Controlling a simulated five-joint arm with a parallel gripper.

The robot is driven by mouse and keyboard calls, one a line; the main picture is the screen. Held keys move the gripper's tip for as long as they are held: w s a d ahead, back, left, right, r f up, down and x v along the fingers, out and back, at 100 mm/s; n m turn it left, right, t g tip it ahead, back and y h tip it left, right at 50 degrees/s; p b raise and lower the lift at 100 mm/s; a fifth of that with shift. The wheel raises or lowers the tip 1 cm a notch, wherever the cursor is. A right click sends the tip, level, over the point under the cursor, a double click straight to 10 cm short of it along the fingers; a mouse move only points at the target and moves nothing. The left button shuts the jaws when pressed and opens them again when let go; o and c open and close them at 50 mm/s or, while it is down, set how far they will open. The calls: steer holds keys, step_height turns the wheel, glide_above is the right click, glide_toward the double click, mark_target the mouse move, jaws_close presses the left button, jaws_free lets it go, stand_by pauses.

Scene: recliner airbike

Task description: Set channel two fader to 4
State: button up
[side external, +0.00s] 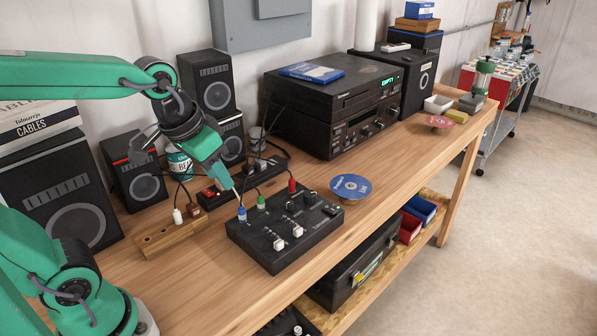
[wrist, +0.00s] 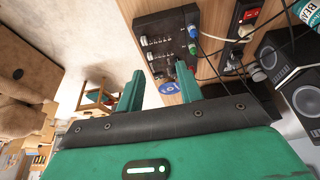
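The black mixer (side external: 262,259) lies on the wooden bench, with two white fader caps on top, a nearer left one (side external: 279,244) and a farther right one (side external: 297,231). Their scale marks are too small to read, and I cannot tell which is channel two. My gripper (side external: 231,187) points down above the mixer's back left edge, near the blue plug (side external: 241,214), apart from both faders. In the wrist view my gripper (wrist: 159,68) has its two green fingers apart with nothing between them, and the mixer (wrist: 150,27) shows beyond the fingertips.
Green (side external: 261,202) and red (side external: 292,186) plugs with cables stand along the mixer's back edge. A blue disc (side external: 350,187) lies to its right. A wooden block (side external: 170,238) is left, a power strip (side external: 245,179) and speakers behind. The bench front is clear.

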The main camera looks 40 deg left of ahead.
steer(key=w+d+f+g, duration=0.2)
steer(key=w+f, duration=0.2)
steer(key=w, duration=0.4)
steer(key=g, duration=0.2)
glide_toward(298, 228)
steer(key=shift+s+f, duration=0.1)
steer(key=shift+s, duration=0.05)
steer(key=shift+d+f, duration=0.1)
steer(key=shift+f, duration=0.25)
steer(key=shift+f, duration=0.1)
steer(key=shift+f, duration=3.8)
steer(key=shift+c, duration=0.5)
jaws_close()
